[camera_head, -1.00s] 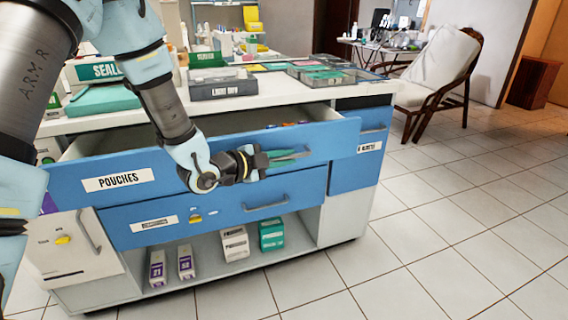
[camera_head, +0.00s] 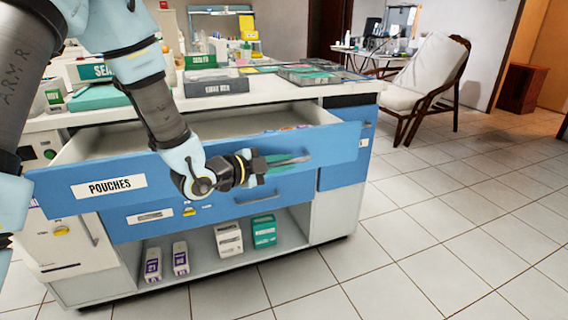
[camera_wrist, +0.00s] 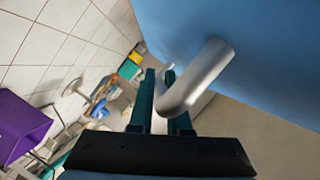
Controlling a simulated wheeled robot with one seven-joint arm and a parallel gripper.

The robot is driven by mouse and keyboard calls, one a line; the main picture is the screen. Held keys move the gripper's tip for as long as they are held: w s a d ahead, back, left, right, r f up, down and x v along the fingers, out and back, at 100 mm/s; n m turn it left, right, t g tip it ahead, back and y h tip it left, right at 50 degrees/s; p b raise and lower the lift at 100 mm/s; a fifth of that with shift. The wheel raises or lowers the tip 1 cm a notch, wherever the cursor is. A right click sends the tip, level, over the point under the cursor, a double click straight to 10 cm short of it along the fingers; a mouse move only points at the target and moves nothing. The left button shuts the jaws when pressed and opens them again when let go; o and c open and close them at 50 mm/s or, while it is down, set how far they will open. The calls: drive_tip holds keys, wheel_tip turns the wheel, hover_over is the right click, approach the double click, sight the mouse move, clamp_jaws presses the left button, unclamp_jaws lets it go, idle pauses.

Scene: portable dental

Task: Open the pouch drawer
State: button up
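The pouch drawer (camera_head: 70,197) is the wide blue top drawer labelled "POUCHES" in the head view. It is pulled well out from the cabinet, and its white interior shows behind the front. My gripper (camera_head: 283,160) is at the grey handle on the right part of the drawer front. In the wrist view, my two green fingers (camera_wrist: 162,82) are on either side of the curved metal handle (camera_wrist: 205,72), close together on it. The blue drawer front (camera_wrist: 255,35) fills the upper right of that view.
A second blue drawer (camera_head: 215,212) below is closed. Several boxes stand on the open shelf (camera_head: 205,265) beneath. The white countertop (camera_head: 270,95) carries boxes and trays. Tiled floor (camera_head: 450,230) is free at right; a chair (camera_head: 428,80) stands farther back.

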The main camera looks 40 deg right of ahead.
drive_tip(key=o, duration=0.4)
drive_tip(key=shift+o, duration=0.2)
drive_tip(key=v, duration=1)
drive_tip(key=shift+a, duration=0.4)
drive_tip(key=shift+r, duration=0.1)
